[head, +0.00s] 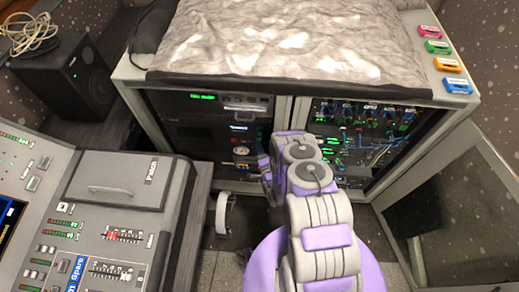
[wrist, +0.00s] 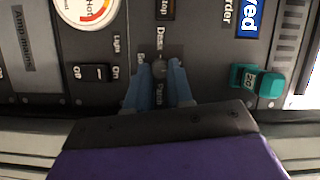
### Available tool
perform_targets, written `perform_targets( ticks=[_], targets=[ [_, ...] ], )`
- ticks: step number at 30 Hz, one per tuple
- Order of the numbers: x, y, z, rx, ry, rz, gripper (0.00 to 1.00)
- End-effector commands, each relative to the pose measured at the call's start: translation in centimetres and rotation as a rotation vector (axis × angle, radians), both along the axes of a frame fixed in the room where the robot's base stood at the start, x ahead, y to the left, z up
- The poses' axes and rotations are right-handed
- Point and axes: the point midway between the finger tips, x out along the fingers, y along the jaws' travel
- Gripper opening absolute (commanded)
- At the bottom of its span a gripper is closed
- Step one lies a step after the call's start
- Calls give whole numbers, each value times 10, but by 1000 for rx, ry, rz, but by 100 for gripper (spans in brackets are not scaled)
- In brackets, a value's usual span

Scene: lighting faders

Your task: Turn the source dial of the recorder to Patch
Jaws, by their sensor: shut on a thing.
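The source dial (wrist: 160,67) is a small dark grey knob in the middle of the wrist view, on the dark panel of the recorder (wrist: 205,60). Labels reading Desk and Patch stand around it, with another, partly covered label at its left. The two blue fingers of my gripper (wrist: 159,72) are closed on the dial from either side. The fingers hide part of the knob, so I cannot tell where it points. In the head view, my grey and purple arm reaches to the rack (head: 285,112) and hides the dial.
A mixing console (head: 120,195) stands at the left, and an open glass door (head: 450,215) at the right.

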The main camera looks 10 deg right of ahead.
Motion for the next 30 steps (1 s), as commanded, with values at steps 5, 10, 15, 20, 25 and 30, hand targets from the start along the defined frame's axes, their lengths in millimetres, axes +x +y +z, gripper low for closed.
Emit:
perform_targets(
  ticks=[5, 10, 15, 20, 25, 30],
  targets=[
    [-2, -2, -3, -3, 8, -5, 0],
    [-2, -2, -3, -3, 8, -5, 31],
    [-2, -1, -2, -2, 5, -3, 47],
    [-1, -1, -1, -2, 3, -3, 47],
    [-1, -1, -1, -1, 3, -2, 47],
    [-4, 0, 0, -1, 3, -1, 47]
  ],
)
